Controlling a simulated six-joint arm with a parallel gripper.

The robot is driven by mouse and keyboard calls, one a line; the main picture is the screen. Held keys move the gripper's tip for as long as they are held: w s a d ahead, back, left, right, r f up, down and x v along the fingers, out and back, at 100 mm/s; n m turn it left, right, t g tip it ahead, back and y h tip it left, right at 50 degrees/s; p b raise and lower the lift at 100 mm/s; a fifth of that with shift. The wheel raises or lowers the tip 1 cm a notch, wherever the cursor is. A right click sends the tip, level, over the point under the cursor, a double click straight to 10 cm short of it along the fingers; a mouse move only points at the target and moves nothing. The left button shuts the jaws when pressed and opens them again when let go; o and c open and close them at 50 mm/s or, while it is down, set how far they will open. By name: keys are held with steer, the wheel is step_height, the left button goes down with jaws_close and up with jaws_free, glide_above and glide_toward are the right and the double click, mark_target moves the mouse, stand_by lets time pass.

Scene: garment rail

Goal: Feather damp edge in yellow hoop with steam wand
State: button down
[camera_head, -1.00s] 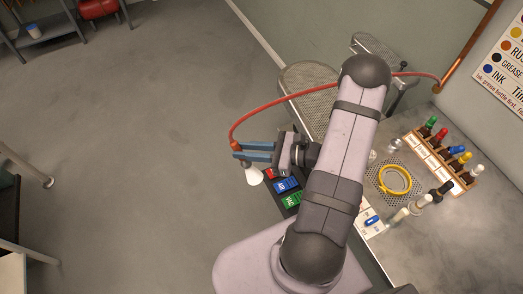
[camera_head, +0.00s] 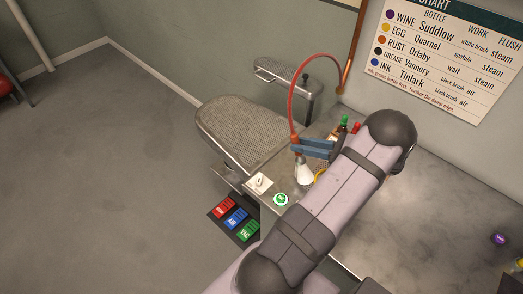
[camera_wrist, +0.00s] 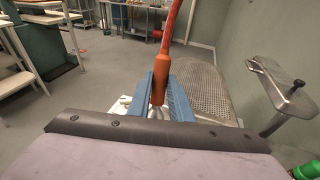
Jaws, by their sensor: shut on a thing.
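My gripper (camera_head: 301,147) is shut on the steam wand (camera_head: 304,174), its blue fingers around the copper-coloured handle. The wand's white cone nozzle points down, and a red hose runs from its top. In the wrist view the wand's orange handle (camera_wrist: 160,78) stands between the blue fingers (camera_wrist: 161,101). The yellow hoop (camera_head: 320,177) shows only as a small arc just right of the nozzle; my arm hides most of it. I cannot tell whether nozzle and hoop touch. The damp edge is not visible.
The perforated grey board (camera_head: 243,132) lies left of the wand. Red, blue and green pedals (camera_head: 235,219) are at the lower left. A green-capped bottle (camera_head: 344,122) stands behind my gripper. A wall chart (camera_head: 440,55) hangs at the back right. The right bench surface is largely bare.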

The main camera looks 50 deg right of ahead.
steer(key=s+d+r+m+h, duration=0.1)
steer(key=s+d, duration=0.1)
steer(key=s, duration=0.4)
steer(key=s+d+r+m+h, duration=0.1)
steer(key=s+d, duration=0.2)
steer(key=s, duration=0.3)
steer(key=shift+d+r+h, duration=0.15)
steer(key=shift+d+h, duration=0.15)
steer(key=shift+w+f+b, duration=0.1)
steer(key=shift+f+b, duration=2.3)
steer(key=shift+f, duration=0.55)
steer(key=shift+d, duration=0.1)
steer(key=shift+w+d+b, duration=0.2)
steer(key=shift+d, duration=0.35)
steer(key=shift+w+d+b, duration=0.15)
steer(key=shift+d+b, duration=0.05)
steer(key=shift+d, duration=0.3)
steer(key=shift+w+d, duration=0.1)
